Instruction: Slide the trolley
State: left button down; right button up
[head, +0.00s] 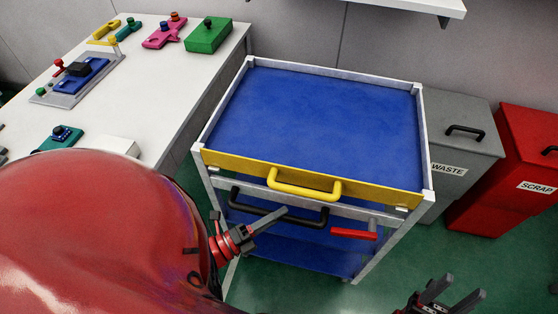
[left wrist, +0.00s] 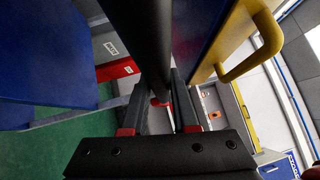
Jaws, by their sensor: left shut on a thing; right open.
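The trolley (head: 425,150) stands in the middle of the head view, with a white frame, blue shelves and a yellow front panel. A yellow handle (head: 305,195) is on that panel; it also shows in the left wrist view (left wrist: 262,48). Below it is a black handle bar (head: 305,222). My left gripper (head: 272,218) is shut on the black bar, which runs between its fingers in the left wrist view (left wrist: 150,40). A red lever (head: 353,234) sits right of the bar. My right gripper (head: 452,297) is open and empty at the lower right, apart from the trolley.
A white workbench (head: 150,95) with coloured fixtures stands close along the trolley's left side. A grey waste bin (head: 465,160) and a red scrap bin (head: 505,185) stand close on its right. A wall is behind. Green floor (head: 400,265) shows in front and to the right.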

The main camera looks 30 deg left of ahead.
dwell(0.3)
pick_arm(q)
jog(key=c, duration=0.7)
grip_release()
jog(key=shift+s+a, duration=0.2)
jog(key=shift+s, duration=0.05)
jog(key=p+v, duration=0.3)
jog(key=v, duration=1.4)
jog(key=shift+f, duration=0.15)
